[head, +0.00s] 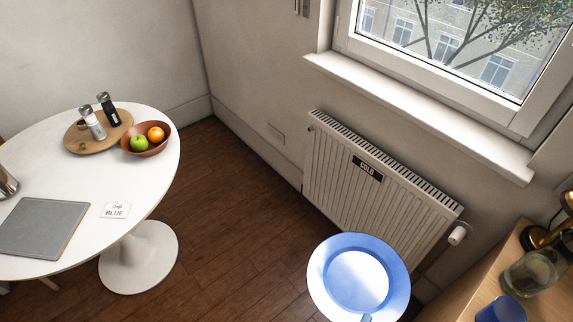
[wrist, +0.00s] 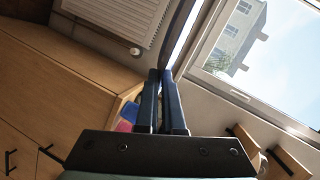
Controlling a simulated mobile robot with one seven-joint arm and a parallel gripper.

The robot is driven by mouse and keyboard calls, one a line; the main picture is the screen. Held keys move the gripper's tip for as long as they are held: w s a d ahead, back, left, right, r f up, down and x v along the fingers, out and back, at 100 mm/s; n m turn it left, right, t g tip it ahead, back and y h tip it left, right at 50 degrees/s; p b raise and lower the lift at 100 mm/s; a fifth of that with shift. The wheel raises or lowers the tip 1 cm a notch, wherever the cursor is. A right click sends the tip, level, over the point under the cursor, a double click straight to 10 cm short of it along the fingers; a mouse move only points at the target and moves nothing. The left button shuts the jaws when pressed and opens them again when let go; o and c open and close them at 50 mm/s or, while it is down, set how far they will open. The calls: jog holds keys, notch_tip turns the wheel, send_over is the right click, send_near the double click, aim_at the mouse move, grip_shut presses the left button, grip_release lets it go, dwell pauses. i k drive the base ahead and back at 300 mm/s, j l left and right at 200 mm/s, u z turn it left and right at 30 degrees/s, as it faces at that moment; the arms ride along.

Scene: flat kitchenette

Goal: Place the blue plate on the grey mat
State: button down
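The blue plate (head: 322,279) is held up in the air at the lower middle of the head view, in front of the radiator. My gripper (head: 367,317) barely shows at the plate's near edge. In the wrist view my gripper (wrist: 161,76) has its two fingers close together on the rim of the plate (wrist: 179,30), which appears nearly edge-on. The grey mat (head: 44,228) lies flat and bare on the round white table (head: 84,237) at the left, well apart from the plate.
A card reading BLUE (head: 115,211) lies right of the mat. A bowl (head: 146,148) with fruit and a wooden board (head: 77,144) with two shakers stand farther back. A metal item (head: 6,183) is at the left edge. Floor is clear between table and radiator (head: 375,185). A wooden counter (head: 478,287) is at right.

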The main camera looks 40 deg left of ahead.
aim_at(21, 248)
jog(key=j+u, duration=0.15)
jog(key=u, duration=2.7)
jog(key=i+j+u, duration=0.1)
jog(key=i+j, duration=0.15)
jog(key=i, duration=0.15)
jog(key=i+j+u, duration=0.1)
jog(key=i, duration=0.3)
jog(key=j, duration=0.1)
